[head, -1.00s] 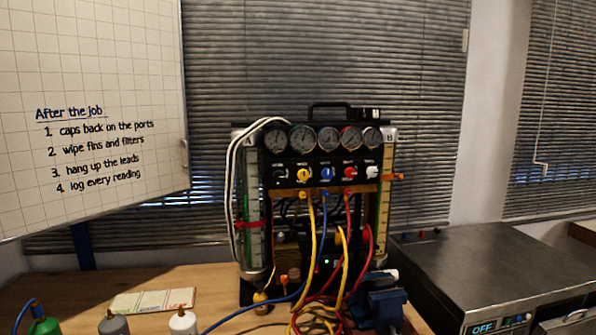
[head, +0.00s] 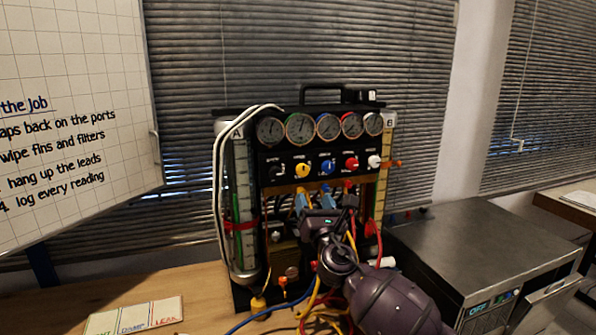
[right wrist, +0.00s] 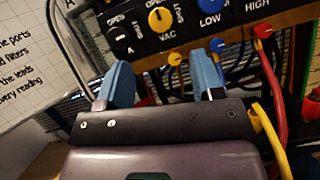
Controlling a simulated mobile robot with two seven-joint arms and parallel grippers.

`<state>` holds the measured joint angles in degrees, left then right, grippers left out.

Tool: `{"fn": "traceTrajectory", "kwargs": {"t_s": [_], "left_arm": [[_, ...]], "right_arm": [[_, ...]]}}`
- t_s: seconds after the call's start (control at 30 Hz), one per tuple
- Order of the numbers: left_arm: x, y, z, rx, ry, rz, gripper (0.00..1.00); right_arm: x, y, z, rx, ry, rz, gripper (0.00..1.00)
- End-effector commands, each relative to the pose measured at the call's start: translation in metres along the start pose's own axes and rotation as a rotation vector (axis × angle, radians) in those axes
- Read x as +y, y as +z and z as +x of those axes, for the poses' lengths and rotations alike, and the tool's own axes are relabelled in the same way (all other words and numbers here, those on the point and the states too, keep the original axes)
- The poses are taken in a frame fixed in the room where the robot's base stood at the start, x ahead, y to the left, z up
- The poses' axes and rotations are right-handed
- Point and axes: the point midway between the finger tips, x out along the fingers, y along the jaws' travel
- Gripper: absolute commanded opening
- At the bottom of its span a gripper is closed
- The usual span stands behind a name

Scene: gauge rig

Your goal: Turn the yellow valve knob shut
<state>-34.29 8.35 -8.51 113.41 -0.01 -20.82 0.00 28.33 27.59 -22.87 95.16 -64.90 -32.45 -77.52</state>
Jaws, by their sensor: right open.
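The yellow valve knob (head: 303,170) sits on the rig's black panel below the gauges, between a black knob and the blue knob (head: 327,167). In the right wrist view the yellow knob (right wrist: 160,19) is marked VAC, with OPEN and SHUT labels around it. My right gripper (head: 315,202) is open and empty, its blue fingers pointing up at the panel just below the knob. In the wrist view the gripper (right wrist: 159,62) has a finger on either side of the line below the knob, apart from it. My left gripper is not in view.
A red knob (head: 351,164) and a white knob (head: 374,161) continue the row. Yellow, blue and red hoses (right wrist: 271,85) hang from ports under the panel, close to my right gripper. A metal-topped unit (head: 470,245) stands at right. A whiteboard (head: 75,110) hangs at left.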

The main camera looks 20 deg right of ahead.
Motion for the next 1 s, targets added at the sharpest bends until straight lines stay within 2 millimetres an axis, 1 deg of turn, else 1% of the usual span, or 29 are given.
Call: {"fn": "traceTrajectory", "kwargs": {"t_s": [0.13, 0.27, 0.43, 0.7, 0.9, 1.0], "left_arm": [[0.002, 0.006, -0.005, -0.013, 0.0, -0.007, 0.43], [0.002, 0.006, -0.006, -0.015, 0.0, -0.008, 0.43], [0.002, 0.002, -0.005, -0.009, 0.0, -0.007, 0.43], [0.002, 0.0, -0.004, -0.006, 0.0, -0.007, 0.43], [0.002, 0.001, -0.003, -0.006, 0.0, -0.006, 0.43], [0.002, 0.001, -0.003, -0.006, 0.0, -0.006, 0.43]], "right_arm": [[0.0, 0.0, 0.003, 0.0, -0.001, -0.043, 0.61], [0.0, 0.001, 0.015, 0.0, -0.001, -0.044, 0.61], [0.0, 0.001, 0.042, 0.0, -0.002, -0.042, 0.61], [0.0, 0.0, 0.084, 0.002, -0.001, -0.039, 0.61], [-0.001, 0.0, 0.102, 0.001, -0.002, -0.039, 0.61], [-0.001, 0.0, 0.106, 0.002, -0.001, -0.039, 0.61]]}}
